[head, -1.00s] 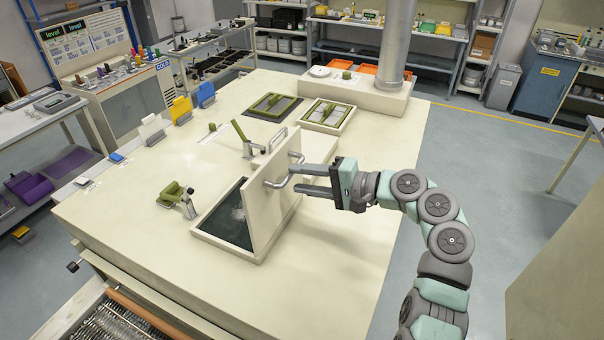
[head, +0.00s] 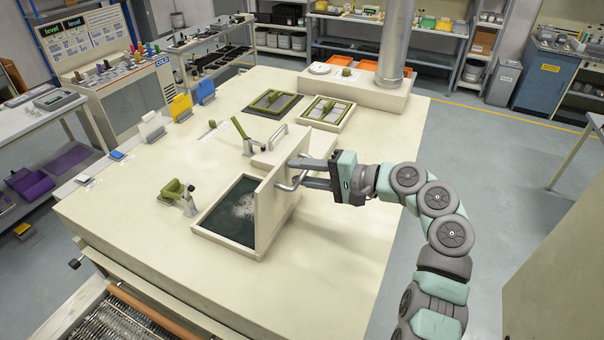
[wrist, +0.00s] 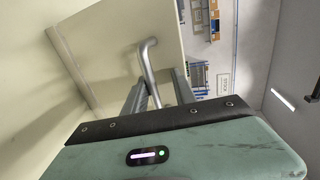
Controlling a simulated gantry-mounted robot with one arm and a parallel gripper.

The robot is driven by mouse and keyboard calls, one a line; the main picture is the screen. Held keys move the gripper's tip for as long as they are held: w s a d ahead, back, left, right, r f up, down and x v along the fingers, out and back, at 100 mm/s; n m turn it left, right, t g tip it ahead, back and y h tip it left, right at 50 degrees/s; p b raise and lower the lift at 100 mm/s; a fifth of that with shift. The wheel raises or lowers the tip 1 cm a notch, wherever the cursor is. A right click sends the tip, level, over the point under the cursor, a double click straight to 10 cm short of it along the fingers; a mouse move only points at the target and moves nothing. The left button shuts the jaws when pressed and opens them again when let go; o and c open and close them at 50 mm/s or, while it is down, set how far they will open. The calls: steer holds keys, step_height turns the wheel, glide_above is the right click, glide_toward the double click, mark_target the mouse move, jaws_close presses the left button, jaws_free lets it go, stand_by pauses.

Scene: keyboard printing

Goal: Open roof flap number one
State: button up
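The cream roof flap (head: 272,205) stands about upright on the right edge of a framed opening (head: 228,212) in the machine's top. Dark liquid with pale foam shows inside the opening. The flap's metal handle (head: 287,182) sticks out on its right face, and the handle also shows in the wrist view (wrist: 147,62). My gripper (head: 306,173) is at this handle from the right. Its two fingers are apart, with the handle's bar between them in the wrist view. Contact between fingers and handle cannot be told. No number is visible on the flap.
A green-handled clamp (head: 178,195) stands left of the opening. Another clamp with a raised green lever (head: 242,132) stands behind it, near a second handle (head: 278,135). Framed screens (head: 326,113) lie farther back. The top right of the flap is bare.

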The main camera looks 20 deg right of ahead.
steer(key=o, duration=0.4)
step_height(320, 180, up, 7)
steer(key=p, duration=0.4)
steer(key=shift+s+a+r, duration=0.1)
step_height(320, 180, up, 12)
steer(key=p, duration=0.6)
steer(key=c, duration=0.4)
